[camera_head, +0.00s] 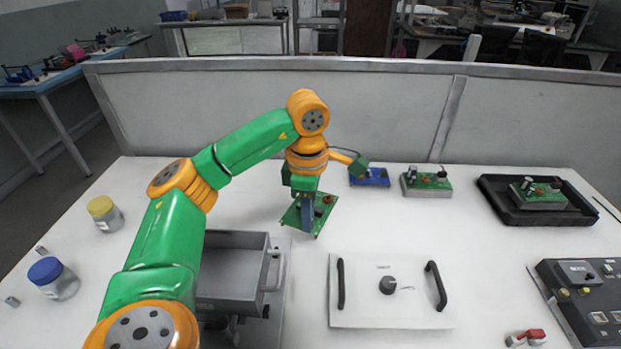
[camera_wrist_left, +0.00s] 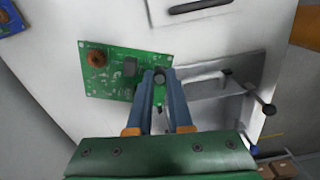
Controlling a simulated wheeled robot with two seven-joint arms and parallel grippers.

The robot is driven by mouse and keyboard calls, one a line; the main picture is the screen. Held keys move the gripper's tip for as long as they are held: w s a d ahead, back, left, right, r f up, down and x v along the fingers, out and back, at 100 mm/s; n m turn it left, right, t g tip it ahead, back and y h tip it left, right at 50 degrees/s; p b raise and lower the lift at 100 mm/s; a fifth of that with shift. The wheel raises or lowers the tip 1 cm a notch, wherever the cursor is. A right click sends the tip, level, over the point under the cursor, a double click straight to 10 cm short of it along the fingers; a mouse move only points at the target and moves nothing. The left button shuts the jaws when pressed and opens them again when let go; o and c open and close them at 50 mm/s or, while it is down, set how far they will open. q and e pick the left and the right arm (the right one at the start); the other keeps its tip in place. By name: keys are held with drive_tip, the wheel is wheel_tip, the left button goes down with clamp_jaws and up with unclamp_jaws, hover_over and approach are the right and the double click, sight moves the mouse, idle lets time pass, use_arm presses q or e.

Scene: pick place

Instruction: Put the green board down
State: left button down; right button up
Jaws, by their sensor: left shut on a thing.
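The green board (camera_head: 325,203) carries a brown round part and other components. It is at the middle left of the white table, behind the grey drawer. My left gripper (camera_head: 307,225) points down over it. In the left wrist view, the two blue fingers (camera_wrist_left: 160,76) close on a dark upright part near one edge of the green board (camera_wrist_left: 125,66). I cannot tell whether the board touches the table or hangs just above it. My right gripper is not in view.
A grey open drawer (camera_head: 232,268) stands in front of the board, and a white panel (camera_head: 365,312) with black handles lies to the right. A blue board (camera_head: 371,179), another green board (camera_head: 427,184) and a black tray (camera_head: 498,203) stand behind. Two jars (camera_head: 110,219) (camera_head: 62,286) stand left.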

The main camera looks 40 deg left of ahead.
use_arm(q)
drive_tip(key=w+a+f, duration=0.1)
drive_tip(key=f, duration=0.1)
drive_tip(key=w+a+f, duration=0.1)
drive_tip(key=a+f, duration=0.1)
drive_tip(key=w+a+f, duration=0.1)
drive_tip(key=f, duration=0.1)
drive_tip(key=shift+w+a+f+p, duration=0.1)
drive_tip(key=shift+a+p, duration=0.25)
wheel_tip(320, 180, down, 3)
drive_tip(key=shift+r+p, duration=0.15)
drive_tip(key=shift+p, duration=0.2)
drive_tip(key=shift+f, duration=0.35)
drive_tip(key=c, duration=0.8)
unclamp_jaws()
drive_tip(key=shift+c, duration=0.2)
drive_tip(key=shift+r, duration=0.1)
drive_tip(key=shift+r, duration=0.25)
wheel_tip(320, 180, up, 12)
drive_tip(key=shift+f, duration=0.1)
